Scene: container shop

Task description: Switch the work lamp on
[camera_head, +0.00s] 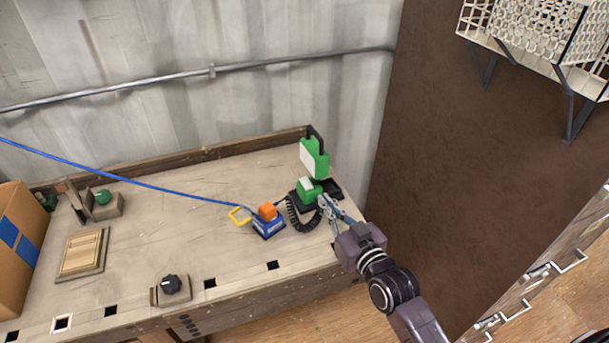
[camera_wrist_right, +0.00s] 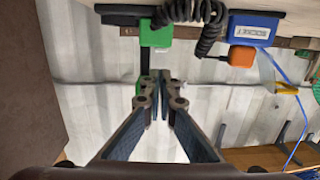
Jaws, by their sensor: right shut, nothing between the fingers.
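The green work lamp (camera_head: 318,162) stands at the right end of the workbench, with a black handle and a pale front panel; I cannot tell whether it is lit. Its lower green part (camera_head: 306,193) has a white top face, and a green part also shows in the right wrist view (camera_wrist_right: 156,34). A black coiled cord (camera_head: 297,217) runs near a blue socket box (camera_head: 268,228) with an orange block (camera_head: 267,210) on it. My right gripper (camera_head: 323,203) is shut and empty, close beside the lamp's lower part; contact is unclear. My left gripper is out of view.
A black knob (camera_head: 171,285) is at the bench's front edge. A wooden panel (camera_head: 82,252) and cardboard box (camera_head: 22,240) are left. The bench middle is clear. A brown wall rises right.

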